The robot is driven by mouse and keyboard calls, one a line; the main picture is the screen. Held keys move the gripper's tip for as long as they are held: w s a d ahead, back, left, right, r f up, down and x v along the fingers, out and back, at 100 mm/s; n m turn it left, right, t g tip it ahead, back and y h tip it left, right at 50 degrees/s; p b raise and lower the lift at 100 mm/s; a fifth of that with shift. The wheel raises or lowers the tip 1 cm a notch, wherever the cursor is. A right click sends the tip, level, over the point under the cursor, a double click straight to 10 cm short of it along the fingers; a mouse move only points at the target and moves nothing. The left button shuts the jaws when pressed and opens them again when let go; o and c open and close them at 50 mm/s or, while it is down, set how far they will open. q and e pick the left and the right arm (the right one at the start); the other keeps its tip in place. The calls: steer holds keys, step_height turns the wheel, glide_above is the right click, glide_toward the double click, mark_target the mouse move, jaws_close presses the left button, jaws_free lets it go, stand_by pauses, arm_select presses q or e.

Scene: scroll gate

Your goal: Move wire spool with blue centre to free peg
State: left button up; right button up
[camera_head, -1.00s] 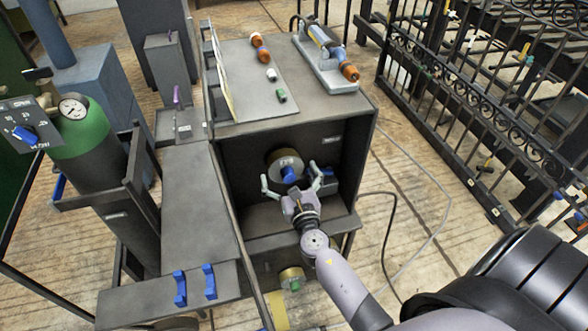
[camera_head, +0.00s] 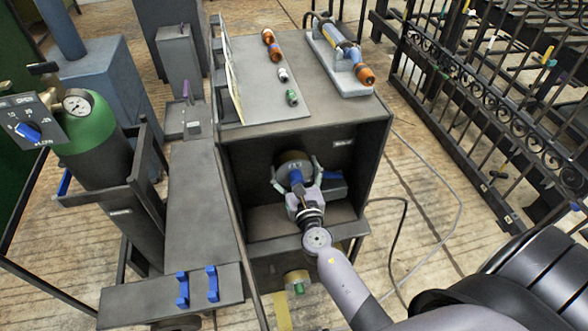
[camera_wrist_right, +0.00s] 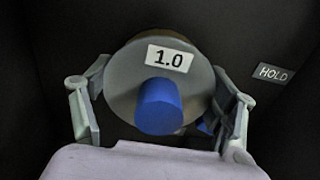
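The wire spool with the blue centre (camera_head: 292,162) sits in the dark upper compartment of the cabinet. In the right wrist view the spool (camera_wrist_right: 165,75) faces me, with a grey face, a "1.0" label and a blue cylindrical centre. My right gripper (camera_head: 296,178) is in the compartment with its fingers spread on both sides of the spool. In the right wrist view the fingers flank the spool's rim; the left one is very close, and I cannot tell whether either touches. A free peg is not clearly visible. My left gripper is not in view.
The cabinet (camera_head: 352,125) has a "HOLD" label (camera_wrist_right: 273,73) inside. A blue object (camera_head: 333,180) lies right of the spool. A spool with a green centre (camera_head: 298,284) is below. A gas cylinder (camera_head: 85,125) stands left; a black gate (camera_head: 490,120) stands right.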

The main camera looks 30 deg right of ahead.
mark_target(298, 181)
steer(key=c, duration=1.3)
steer(key=o, duration=1.3)
steer(key=c, duration=1)
steer(key=shift+r, duration=0.25)
steer(key=shift+c, duration=0.4)
steer(key=shift+f, duration=0.15)
steer(key=shift+s, duration=0.2)
steer(key=shift+b+v, duration=0.55)
steer(key=shift+v, duration=3.25)
